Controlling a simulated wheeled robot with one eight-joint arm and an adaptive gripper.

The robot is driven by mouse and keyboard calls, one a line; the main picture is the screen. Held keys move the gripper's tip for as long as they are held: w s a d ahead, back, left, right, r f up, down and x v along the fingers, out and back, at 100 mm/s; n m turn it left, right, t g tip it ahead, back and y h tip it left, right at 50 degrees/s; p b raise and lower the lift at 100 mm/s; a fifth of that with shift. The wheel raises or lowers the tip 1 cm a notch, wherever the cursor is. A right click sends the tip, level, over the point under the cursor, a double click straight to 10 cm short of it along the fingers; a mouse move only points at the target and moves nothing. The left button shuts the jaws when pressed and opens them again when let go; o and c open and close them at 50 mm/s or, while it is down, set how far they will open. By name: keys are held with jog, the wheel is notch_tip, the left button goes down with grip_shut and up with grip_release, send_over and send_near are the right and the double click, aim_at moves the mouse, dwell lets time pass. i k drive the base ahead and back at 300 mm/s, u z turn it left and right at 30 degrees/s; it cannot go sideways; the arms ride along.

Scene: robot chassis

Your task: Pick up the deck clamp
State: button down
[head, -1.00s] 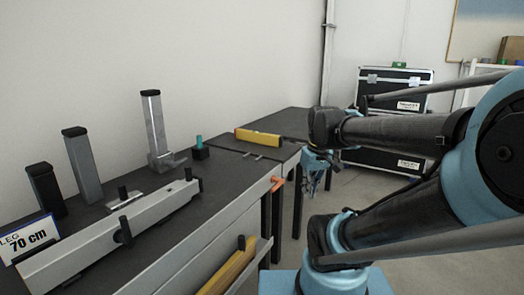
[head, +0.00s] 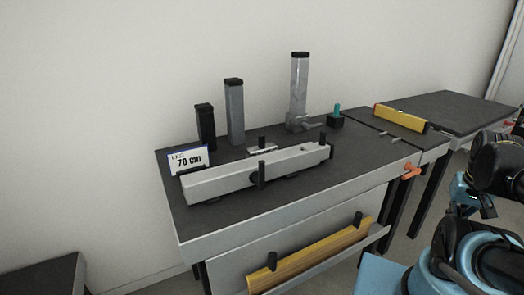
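I cannot tell for sure which thing is the deck clamp. An orange-handled fitting (head: 410,171) sits at the front edge of the dark workbench (head: 222,222), towards its right end. A small black block with a teal knob (head: 336,117) stands on the bench top, near the back. A grey lever-like piece (head: 304,126) is at the foot of the tall metal post. My gripper (head: 468,198) is at the right, in front of the bench and apart from everything on it. Its fingers are small and partly hidden by my arm, so their opening is unclear.
A long metal beam (head: 225,178) lies along the bench, before upright posts (head: 235,112) and a "LEG 70 cm" sign (head: 189,161). A yellow level (head: 400,118) lies at the right. A yellow board (head: 310,258) rests on a lower ledge. Another dark table (head: 40,280) stands lower left.

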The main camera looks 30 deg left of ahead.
aim_at(262, 148)
jog(key=u, duration=1.8)
jog(key=k, duration=0.5)
jog(key=z, duration=0.65)
jog(key=i, duration=0.5)
jog(key=u, duration=0.25)
